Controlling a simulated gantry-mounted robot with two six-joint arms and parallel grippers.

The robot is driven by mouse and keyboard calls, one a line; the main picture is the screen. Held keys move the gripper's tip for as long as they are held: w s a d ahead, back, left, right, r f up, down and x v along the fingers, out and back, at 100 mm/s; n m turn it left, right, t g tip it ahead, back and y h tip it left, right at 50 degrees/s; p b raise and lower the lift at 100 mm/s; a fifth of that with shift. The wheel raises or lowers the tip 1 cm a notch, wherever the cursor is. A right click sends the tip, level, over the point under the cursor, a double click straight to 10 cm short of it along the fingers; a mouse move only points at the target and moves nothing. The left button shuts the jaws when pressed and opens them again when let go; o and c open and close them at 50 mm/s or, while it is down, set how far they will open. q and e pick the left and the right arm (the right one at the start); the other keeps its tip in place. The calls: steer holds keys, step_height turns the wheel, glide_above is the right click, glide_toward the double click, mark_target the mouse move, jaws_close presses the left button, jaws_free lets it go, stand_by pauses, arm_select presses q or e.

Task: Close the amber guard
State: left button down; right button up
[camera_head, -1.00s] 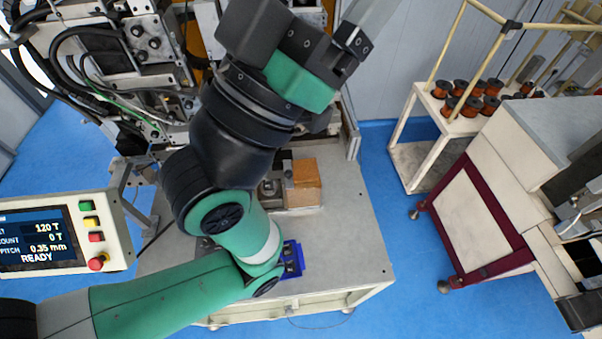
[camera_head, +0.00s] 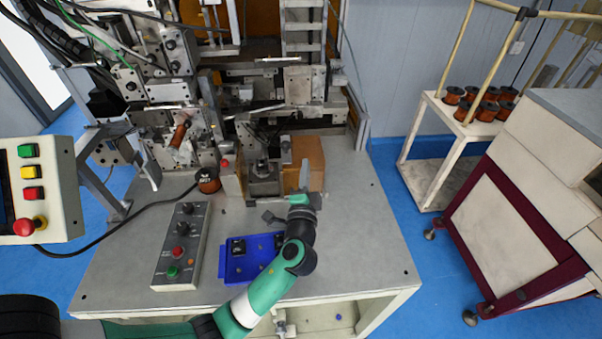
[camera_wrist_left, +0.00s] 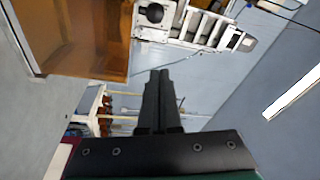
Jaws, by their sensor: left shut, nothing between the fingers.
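The amber guard (camera_head: 309,160) appears as an upright brownish-orange panel beside the metal fixture (camera_head: 263,178) on the machine table. In the left wrist view, an amber panel with a bright lower edge (camera_wrist_left: 75,40) fills the upper left. My left gripper (camera_head: 304,172) is in front of the guard, with its fingers pointing toward the back of the table. Its two dark fingers (camera_wrist_left: 158,85) are together and empty in the left wrist view. There, they are to the right of the panel and below it, apart in the picture. I cannot tell whether they touch it. My right gripper is not in view.
A blue tray (camera_head: 236,270) and a button box (camera_head: 180,246) are on the table, with a copper spool (camera_head: 208,180) behind. The control panel (camera_head: 42,188) is at left. A spool trolley (camera_head: 430,150) stands beyond the table's right edge. The table's right side is clear.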

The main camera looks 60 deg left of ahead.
arm_select(q)
glide_above(294, 157)
steer(key=w+d, duration=0.1)
steer(key=w, duration=0.3)
steer(key=shift+s+d+r, duration=0.15)
steer(key=shift+s+r, duration=0.05)
steer(key=shift+r, duration=0.25)
steer(key=s, duration=0.2)
steer(key=s+a+f, duration=0.1)
steer(key=shift+p, duration=0.35)
steer(key=shift+s+f, duration=0.1)
steer(key=shift+s, duration=0.15)
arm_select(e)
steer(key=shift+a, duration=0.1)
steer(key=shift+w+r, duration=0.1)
